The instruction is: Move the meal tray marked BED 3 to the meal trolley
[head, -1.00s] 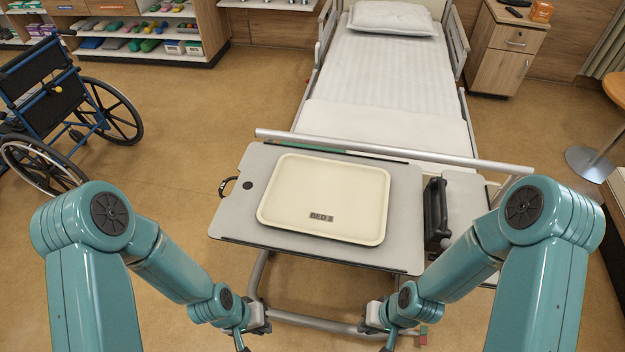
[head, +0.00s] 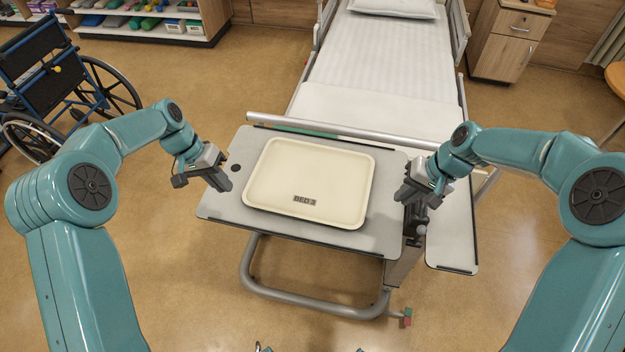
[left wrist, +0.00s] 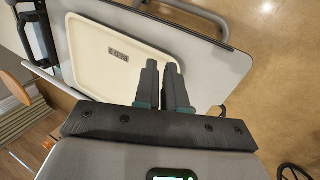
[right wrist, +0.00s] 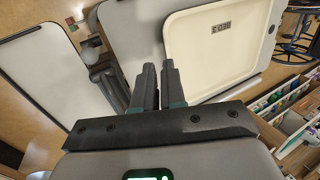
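The cream meal tray (head: 308,182), labelled BED 3, lies flat on the grey overbed table (head: 222,205). It also shows in the left wrist view (left wrist: 105,65) and the right wrist view (right wrist: 215,60). My left gripper (head: 225,186) is above the table's left end, beside the tray's left edge and apart from it. My right gripper (head: 403,194) is above the table's right end, beside the tray's right edge and apart from it. Both grippers are empty, with a narrow gap between their fingers. I cannot see a meal trolley.
The bed (head: 375,105) stands behind the table, with a rail along its near end. A wheelchair (head: 62,85) stands at the left and a bedside cabinet (head: 508,42) at the back right. The floor (head: 200,275) left of the table is clear.

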